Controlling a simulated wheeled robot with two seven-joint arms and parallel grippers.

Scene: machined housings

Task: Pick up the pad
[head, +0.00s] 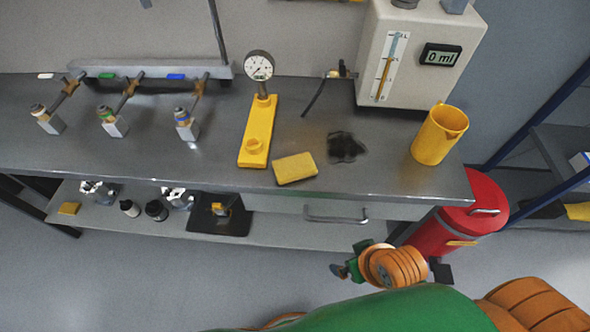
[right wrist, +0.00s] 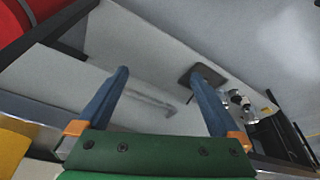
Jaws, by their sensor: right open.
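The yellow pad (head: 295,168) lies flat near the front edge of the grey bench (head: 375,180), right of the yellow gauge stand. My right gripper (head: 345,268) is in front of and below the bench edge, right of the pad and clear of it. In the right wrist view its two blue fingers (right wrist: 160,75) are spread apart with nothing between them. A yellow surface (right wrist: 12,150) shows at the lower left of that view; I cannot tell which object it is. My left gripper is out of view.
A yellow jug (head: 438,134) stands at the bench's right end, near the measuring unit (head: 415,50). A dark stain (head: 345,147) lies beside the pad. The gauge stand (head: 257,140) is close on its left. A red bin (head: 440,235) and drawer handle (head: 337,218) are near my right gripper.

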